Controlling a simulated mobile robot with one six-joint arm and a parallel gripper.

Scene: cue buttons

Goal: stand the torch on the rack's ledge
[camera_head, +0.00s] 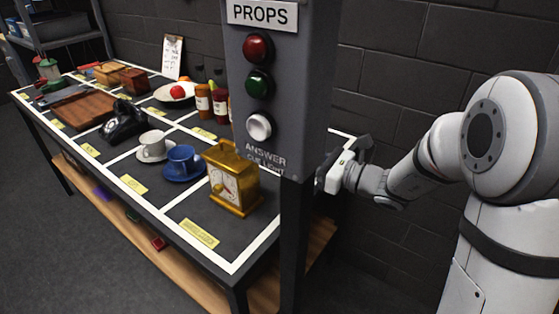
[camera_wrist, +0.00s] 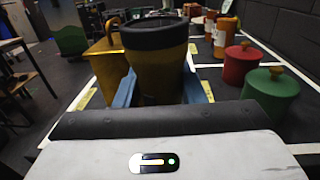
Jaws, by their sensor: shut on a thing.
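The torch (camera_wrist: 158,75), a yellowish body with a wide black rim at its top, stands between my gripper's blue fingers in the wrist view. My gripper (camera_wrist: 160,92) is shut on it, and the torch looks roughly upright. Its lower end is hidden behind the gripper body. In the head view my gripper (camera_head: 328,172) is right of the grey post, at the table's far right end, partly hidden by the post. The torch cannot be made out there. A grey metal rack (camera_head: 62,43) stands at the back left in the head view; I cannot tell whether it is the task's rack.
The post's PROPS box (camera_head: 280,85) carries red, green and white buttons. A brass clock (camera_head: 232,180), blue cup (camera_head: 182,158), white cup (camera_head: 153,144) and black telephone (camera_head: 124,122) stand on the marked table. Red (camera_wrist: 241,62) and green (camera_wrist: 270,92) canisters are close right of the torch.

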